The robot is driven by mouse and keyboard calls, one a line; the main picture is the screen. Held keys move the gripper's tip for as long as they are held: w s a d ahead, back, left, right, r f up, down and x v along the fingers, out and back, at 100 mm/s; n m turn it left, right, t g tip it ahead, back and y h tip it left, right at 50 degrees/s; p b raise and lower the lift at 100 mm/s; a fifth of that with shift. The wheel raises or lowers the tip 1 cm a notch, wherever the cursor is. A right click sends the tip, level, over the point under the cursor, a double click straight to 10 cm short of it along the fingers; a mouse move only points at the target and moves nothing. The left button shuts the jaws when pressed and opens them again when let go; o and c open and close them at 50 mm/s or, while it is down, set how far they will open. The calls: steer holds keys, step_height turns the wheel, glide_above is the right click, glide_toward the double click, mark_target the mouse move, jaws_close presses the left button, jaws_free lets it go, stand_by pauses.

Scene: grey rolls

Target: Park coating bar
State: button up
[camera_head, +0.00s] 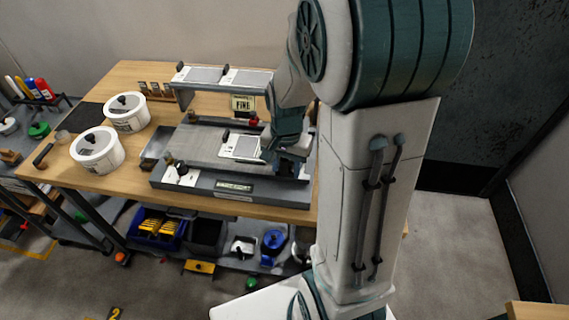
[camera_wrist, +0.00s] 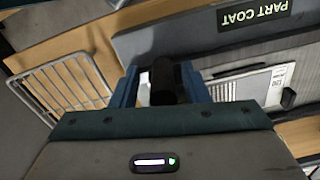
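My gripper (camera_head: 287,165) is low over the right end of a flat grey coating bed (camera_head: 196,152) on the wooden bench. In the wrist view, the blue fingers of my gripper (camera_wrist: 162,88) stand on both sides of a dark rounded piece (camera_wrist: 166,80), with a small white part beside it. It may be a handle of the coating bar; whether the fingers press on it is not clear. My arm hides much of the bed's right end. A plate labelled PART COAT (camera_wrist: 253,18) shows in the wrist view.
Two white lidded pots (camera_head: 97,150) stand at the bench's left. A raised shelf with panels (camera_head: 222,78) and a FINE sign (camera_head: 243,103) are behind the bed. A wire rack (camera_wrist: 62,88) shows in the wrist view. Bins (camera_head: 158,228) fill the lower shelf.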

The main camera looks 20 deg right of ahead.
steer(key=shift+r, duration=0.1)
step_height(320, 180, up, 14)
steer(key=shift+f, duration=0.15)
stand_by(0.6)
